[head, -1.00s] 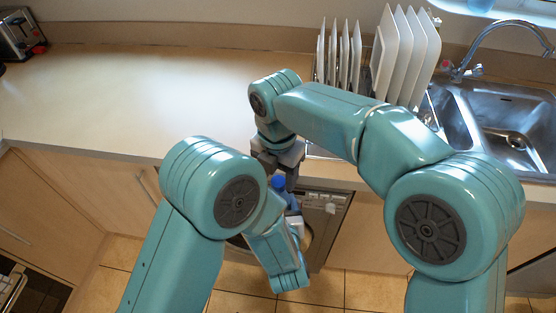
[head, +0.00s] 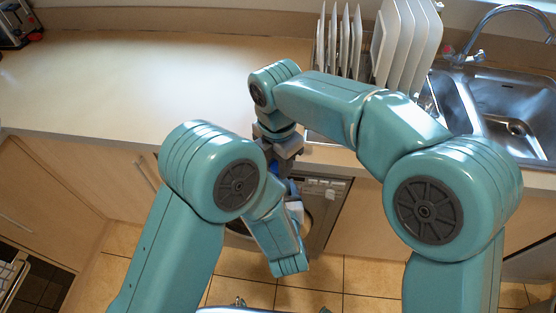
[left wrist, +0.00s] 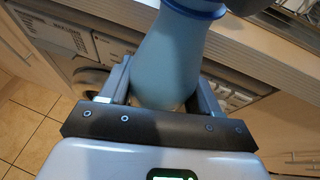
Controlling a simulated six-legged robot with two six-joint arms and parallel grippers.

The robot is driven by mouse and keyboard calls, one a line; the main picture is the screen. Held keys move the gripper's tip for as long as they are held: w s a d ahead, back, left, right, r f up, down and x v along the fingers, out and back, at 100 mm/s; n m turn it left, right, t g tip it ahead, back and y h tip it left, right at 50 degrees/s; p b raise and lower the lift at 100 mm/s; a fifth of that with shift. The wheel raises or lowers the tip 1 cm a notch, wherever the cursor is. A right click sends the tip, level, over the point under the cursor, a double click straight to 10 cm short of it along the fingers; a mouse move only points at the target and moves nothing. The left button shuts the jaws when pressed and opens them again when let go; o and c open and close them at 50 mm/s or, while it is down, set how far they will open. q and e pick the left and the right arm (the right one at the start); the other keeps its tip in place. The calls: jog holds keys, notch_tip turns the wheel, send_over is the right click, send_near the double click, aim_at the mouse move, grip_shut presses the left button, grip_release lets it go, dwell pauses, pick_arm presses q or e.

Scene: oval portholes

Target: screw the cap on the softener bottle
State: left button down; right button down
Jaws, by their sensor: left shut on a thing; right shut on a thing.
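The softener bottle (left wrist: 168,55) is light blue and stands between the fingers of my left gripper (left wrist: 163,95) in the left wrist view. That gripper is shut on its lower part. A darker blue cap (left wrist: 196,9) is at the bottle's top, cut by the picture's upper edge; whether it is seated I cannot tell. My right gripper (head: 282,158) points down over the cap in the head view and is shut on it. Only a small patch of blue shows below its fingers there. My left arm hides most of the bottle and the left gripper in the head view.
White plates (head: 405,45) stand in a rack behind my right arm, beside the sink (head: 500,110). A white appliance front (head: 325,195) lies below the counter edge, close behind the grippers.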

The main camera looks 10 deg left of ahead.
jog(key=m, duration=1.8)
jog(key=shift+m, duration=0.3)
jog(key=m, duration=2.2)
jog(key=shift+f, duration=0.1)
jog(key=c, duration=0.8)
grip_release()
